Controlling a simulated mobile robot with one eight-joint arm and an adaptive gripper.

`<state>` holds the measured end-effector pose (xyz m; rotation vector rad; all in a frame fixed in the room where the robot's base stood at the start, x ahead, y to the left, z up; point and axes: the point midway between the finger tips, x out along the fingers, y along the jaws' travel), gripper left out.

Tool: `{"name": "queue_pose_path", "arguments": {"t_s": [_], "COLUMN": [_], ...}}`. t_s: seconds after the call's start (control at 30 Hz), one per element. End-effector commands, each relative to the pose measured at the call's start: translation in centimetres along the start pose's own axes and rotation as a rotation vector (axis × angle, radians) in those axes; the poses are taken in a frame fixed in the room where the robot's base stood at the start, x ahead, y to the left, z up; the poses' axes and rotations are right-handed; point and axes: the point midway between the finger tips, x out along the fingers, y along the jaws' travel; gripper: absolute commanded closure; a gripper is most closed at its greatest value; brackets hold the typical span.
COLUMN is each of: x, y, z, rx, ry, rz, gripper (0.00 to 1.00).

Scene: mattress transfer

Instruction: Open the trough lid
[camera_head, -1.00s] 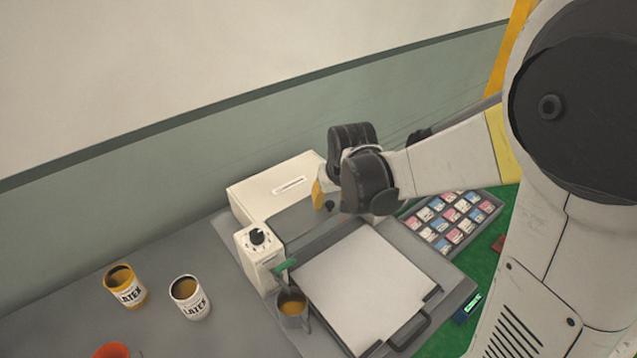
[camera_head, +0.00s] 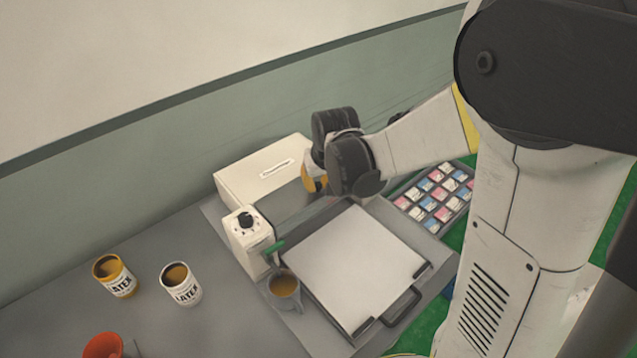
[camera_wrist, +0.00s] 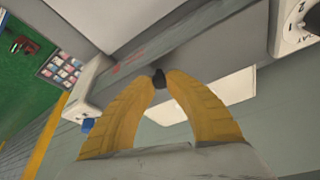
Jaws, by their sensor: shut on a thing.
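The trough lid (camera_head: 284,203) is a grey panel between the white box and the white flat plate of the machine. It also shows in the wrist view (camera_wrist: 205,58). My gripper (camera_head: 314,184) is over the right part of the lid. In the wrist view, the yellow fingers of my gripper (camera_wrist: 160,80) meet at their tips on a small black knob (camera_wrist: 159,77), with the grey lid behind it. The lid looks closed, but its edge is partly hidden by my gripper. The fingers hide most of the knob.
A white plate (camera_head: 355,265) with a black handle lies in front of the trough. A metal cup (camera_head: 286,292) stands at its left. Two latex cans (camera_head: 117,279) (camera_head: 181,285) and an orange cup (camera_head: 103,346) stand left. A sample tray (camera_head: 432,205) lies right.

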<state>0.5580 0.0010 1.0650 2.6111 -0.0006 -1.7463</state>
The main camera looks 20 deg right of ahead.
Motion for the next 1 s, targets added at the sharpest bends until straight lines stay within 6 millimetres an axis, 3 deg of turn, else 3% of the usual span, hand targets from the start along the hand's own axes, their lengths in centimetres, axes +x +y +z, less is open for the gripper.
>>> {"name": "queue_pose_path", "arguments": {"t_s": [0.37,0.73,1.0], "x": [-0.6,-1.9,-2.5], "y": [-0.2,-0.9,-1.5], "z": [-0.8,-3.1,-5.1], "rx": [-0.016,-0.061,-0.059], "ry": [-0.085,-0.369,-0.365], "rz": [0.032,0.141,0.141], "gripper": [1.0,1.0,1.0]}}
